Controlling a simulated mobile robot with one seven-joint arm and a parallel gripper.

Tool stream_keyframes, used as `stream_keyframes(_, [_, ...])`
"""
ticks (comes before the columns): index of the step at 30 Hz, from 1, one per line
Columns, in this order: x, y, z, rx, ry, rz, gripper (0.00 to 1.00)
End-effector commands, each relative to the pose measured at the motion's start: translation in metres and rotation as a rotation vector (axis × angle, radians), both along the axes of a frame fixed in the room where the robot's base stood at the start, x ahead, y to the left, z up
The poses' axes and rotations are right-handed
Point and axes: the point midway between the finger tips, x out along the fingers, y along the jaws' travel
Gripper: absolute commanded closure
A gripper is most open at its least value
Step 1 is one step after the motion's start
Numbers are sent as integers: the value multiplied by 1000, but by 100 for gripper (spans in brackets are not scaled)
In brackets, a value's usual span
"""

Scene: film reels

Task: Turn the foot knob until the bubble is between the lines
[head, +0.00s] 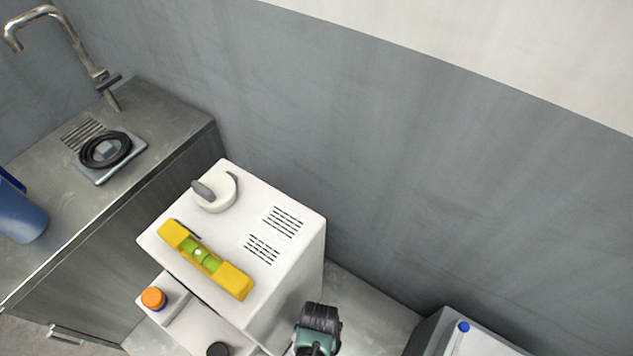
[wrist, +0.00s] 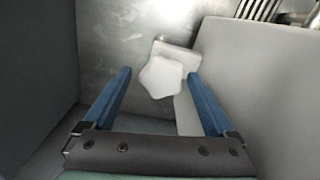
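A yellow spirit level (head: 233,280) lies on top of a white machine (head: 291,262) in the head view. Its green vial holds a pale bubble (head: 198,252); the lines are too small to place it against them. In the wrist view, a pale lobed knob (wrist: 161,77), apparently the foot knob, shows beside the machine's pale side. My gripper (wrist: 159,77) is open, with one blue finger on each side of the knob in the picture. The knob lies around or just beyond the fingertips; I see no contact. In the head view the fingertips are hidden; only my wrist shows at the machine's right front.
A metal counter (head: 180,110) with a tap (head: 60,50), a black ring (head: 105,149) on a small plate and a blue container (head: 22,215) stands at left. An orange cap (head: 153,298) sits on the machine's lower front. A grey box (head: 463,340) stands at lower right.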

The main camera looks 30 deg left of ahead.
Motion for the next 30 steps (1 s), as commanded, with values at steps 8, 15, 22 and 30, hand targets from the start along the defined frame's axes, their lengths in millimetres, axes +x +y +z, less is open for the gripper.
stream_keyframes(8, [0,1,1,2,-1,3,2])
stream_keyframes(15, [1,2,21,3,-3,3,2])
stream_keyframes(22, [1,1,71,3,-4,2,2])
stream_keyframes(30, [2,0,118,2,-2,2,2])
